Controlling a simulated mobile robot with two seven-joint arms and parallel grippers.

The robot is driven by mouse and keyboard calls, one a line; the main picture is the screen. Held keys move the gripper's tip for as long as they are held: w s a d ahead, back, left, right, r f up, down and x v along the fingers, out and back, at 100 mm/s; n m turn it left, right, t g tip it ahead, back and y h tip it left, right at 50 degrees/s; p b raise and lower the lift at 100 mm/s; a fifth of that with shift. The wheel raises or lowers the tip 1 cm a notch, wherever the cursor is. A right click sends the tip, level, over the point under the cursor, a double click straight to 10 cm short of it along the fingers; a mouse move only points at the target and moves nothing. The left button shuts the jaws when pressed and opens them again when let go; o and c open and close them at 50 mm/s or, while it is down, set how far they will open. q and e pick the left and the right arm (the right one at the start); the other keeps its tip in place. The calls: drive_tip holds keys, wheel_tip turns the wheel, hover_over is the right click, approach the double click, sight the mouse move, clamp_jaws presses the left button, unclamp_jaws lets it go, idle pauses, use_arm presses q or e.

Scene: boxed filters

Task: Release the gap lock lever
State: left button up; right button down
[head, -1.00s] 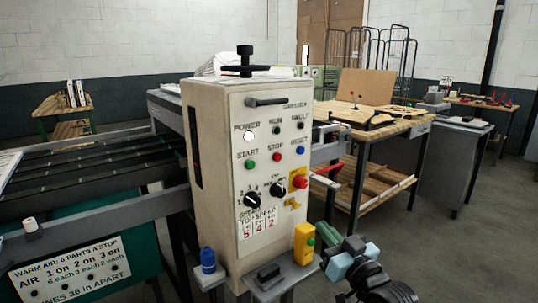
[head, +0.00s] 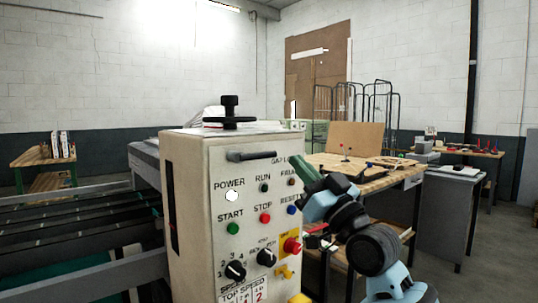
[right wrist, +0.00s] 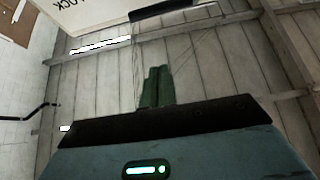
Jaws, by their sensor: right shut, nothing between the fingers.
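The gap lock lever (head: 250,155) is a black bar handle, lying roughly level near the top of the cream control cabinet's front panel (head: 210,240). The label beside it is partly hidden by my right gripper (head: 303,166). That gripper is raised at the panel's upper right edge, right of the lever and apart from it in the picture. Its green fingers are together and empty. In the right wrist view, the shut fingertips (right wrist: 158,74) point up, below a black bar (right wrist: 165,10) that looks like the lever, beside "LOCK" lettering. My left gripper is out of view.
Buttons and knobs, with a red knob (head: 291,246) on a yellow plate, cover the panel below the lever. A black hand knob (head: 230,116) stands on the cabinet top. A wooden workbench (head: 385,177) is behind my right arm. Floor is open at far right.

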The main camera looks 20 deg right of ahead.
sight(272, 153)
drive_tip(key=p+x, duration=0.1)
drive_tip(key=x, duration=0.8)
drive_tip(key=shift+w+a+f, duration=0.15)
drive_tip(key=shift+w+f, duration=0.3)
drive_tip(key=shift+f, duration=0.4)
drive_tip(key=shift+w+a+f, duration=0.15)
drive_tip(key=shift+w+f, duration=0.3)
drive_tip(key=shift+f, duration=0.4)
drive_tip(key=shift+d, duration=0.15)
